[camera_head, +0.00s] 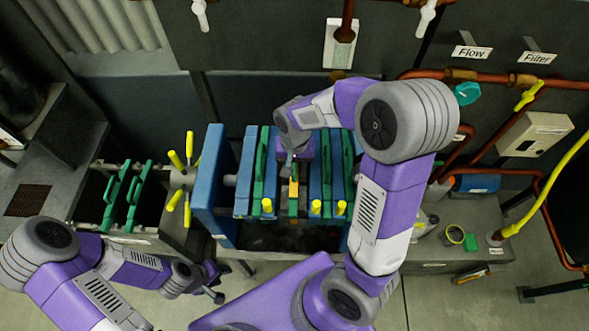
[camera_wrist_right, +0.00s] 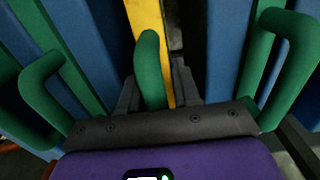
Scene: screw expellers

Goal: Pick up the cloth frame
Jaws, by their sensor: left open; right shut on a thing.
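The cloth frame with a yellow edge (camera_head: 293,188) stands upright among the plates in the middle of the press, and its yellow face (camera_wrist_right: 148,22) shows in the right wrist view. My right gripper (camera_head: 292,163) reaches down over it from above. In the right wrist view its fingers (camera_wrist_right: 156,88) are closed around the frame's green handle (camera_wrist_right: 150,60). The lower part of the frame is hidden between the plates. My left gripper (camera_head: 213,283) is open and empty, low in front of the press and apart from the frames.
Blue plates (camera_head: 217,175) and green-handled frames (camera_head: 260,165) stand close on both sides of the held frame. A yellow-spoked wheel (camera_head: 183,178) is at the press's left end. More green frames (camera_head: 118,195) stand in a left rack. Red-brown pipes (camera_head: 440,74) run at right.

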